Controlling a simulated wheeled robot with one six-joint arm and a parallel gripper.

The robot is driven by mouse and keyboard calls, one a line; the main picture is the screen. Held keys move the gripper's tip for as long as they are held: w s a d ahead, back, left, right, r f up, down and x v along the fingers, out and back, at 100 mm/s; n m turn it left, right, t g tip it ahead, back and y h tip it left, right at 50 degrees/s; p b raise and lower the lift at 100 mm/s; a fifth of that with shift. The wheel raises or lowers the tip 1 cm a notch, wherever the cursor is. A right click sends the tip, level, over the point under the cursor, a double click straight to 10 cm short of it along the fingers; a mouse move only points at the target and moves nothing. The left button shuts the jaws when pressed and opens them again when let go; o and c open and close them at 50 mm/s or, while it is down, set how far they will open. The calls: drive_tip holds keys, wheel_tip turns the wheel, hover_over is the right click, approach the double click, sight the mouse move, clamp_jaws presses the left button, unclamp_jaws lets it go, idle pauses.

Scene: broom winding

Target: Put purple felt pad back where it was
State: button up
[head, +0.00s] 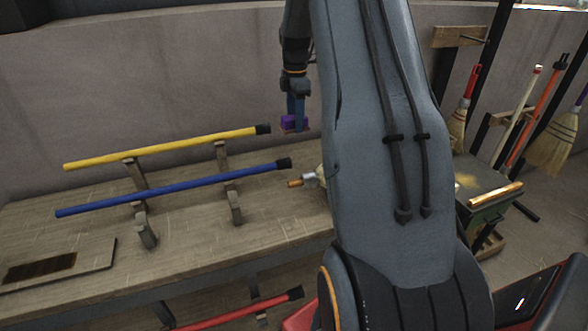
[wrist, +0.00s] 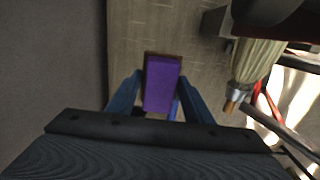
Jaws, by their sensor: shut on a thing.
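The purple felt pad (wrist: 162,84) is a small block between the two blue fingers of my gripper (wrist: 159,94) in the wrist view. My gripper is shut on it. In the head view the purple pad (head: 293,123) shows at the lower end of my gripper (head: 296,118), over the back of the wooden bench (head: 180,250) near the wall. A brown edge shows at the far end of the pad in the wrist view. I cannot tell whether the pad touches anything below it. My arm hides part of the bench.
Yellow (head: 165,146) and blue (head: 170,188) handles lie on brackets left of my gripper. A board with a dark slot (head: 50,267) lies at the bench's left. A broom head (wrist: 256,62) lies right of the pad. Brooms (head: 555,140) stand at the right wall.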

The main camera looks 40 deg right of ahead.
sight(295, 166)
wheel_tip(295, 166, down, 15)
drive_tip(key=shift+f+p, duration=0.1)
drive_tip(key=shift+p, duration=1.05)
drive_tip(key=shift+f, duration=0.15)
drive_tip(key=o, duration=0.9)
drive_tip(key=shift+o, duration=0.2)
